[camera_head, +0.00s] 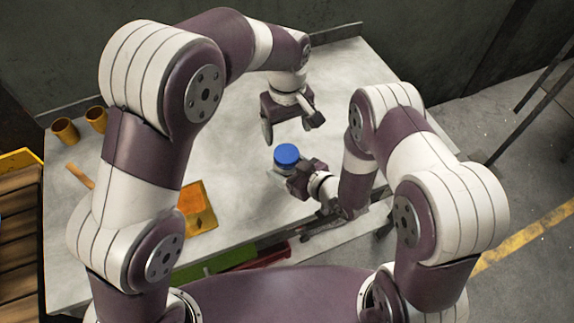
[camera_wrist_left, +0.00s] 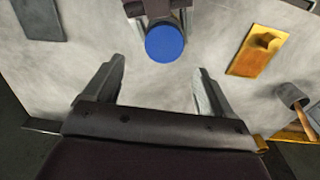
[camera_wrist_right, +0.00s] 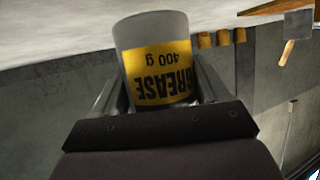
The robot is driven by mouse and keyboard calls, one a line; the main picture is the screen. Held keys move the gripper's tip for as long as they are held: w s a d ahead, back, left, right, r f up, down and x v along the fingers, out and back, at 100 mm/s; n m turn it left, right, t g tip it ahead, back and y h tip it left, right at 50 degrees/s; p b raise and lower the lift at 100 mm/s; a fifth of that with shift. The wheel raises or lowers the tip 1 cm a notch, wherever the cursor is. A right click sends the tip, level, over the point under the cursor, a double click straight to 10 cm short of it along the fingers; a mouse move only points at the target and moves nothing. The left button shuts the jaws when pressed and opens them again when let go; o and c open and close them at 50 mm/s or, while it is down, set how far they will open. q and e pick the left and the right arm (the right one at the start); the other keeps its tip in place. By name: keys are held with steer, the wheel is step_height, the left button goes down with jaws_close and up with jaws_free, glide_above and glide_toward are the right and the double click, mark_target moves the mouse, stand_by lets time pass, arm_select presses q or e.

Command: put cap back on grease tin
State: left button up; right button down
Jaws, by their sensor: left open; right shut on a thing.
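The grease tin (camera_wrist_right: 158,62) is a grey can with a yellow label. My right gripper (camera_wrist_right: 158,100) is shut around its side; its arm shows in the head view (camera_head: 298,180). A blue cap (camera_head: 286,154) sits at the top of the tin, and it also shows in the left wrist view (camera_wrist_left: 165,43). I cannot tell whether the cap is seated or just resting there. My left gripper (camera_head: 292,128) is open and empty, beyond and above the cap; in the left wrist view the cap appears just ahead of its spread fingers (camera_wrist_left: 158,72). Whether the tin touches the table is unclear.
The grey table (camera_head: 345,75) is clear around the tin. A yellow-orange plate with a block (camera_head: 197,222) lies at the front left. Two brass cups (camera_head: 65,131) stand at the back left. Green (camera_head: 215,265) and red (camera_head: 265,255) bins sit at the front edge.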

mark_target(287, 152)
arm_select(q)
steer(key=n, duration=0.4)
steer(key=shift+s+a+r, duration=0.15)
steer(key=shift+f, duration=4)
steer(key=c, duration=1.1)
steer(key=m, duration=0.3)
steer(key=shift+m, duration=0.3)
steer(key=m, duration=0.6)
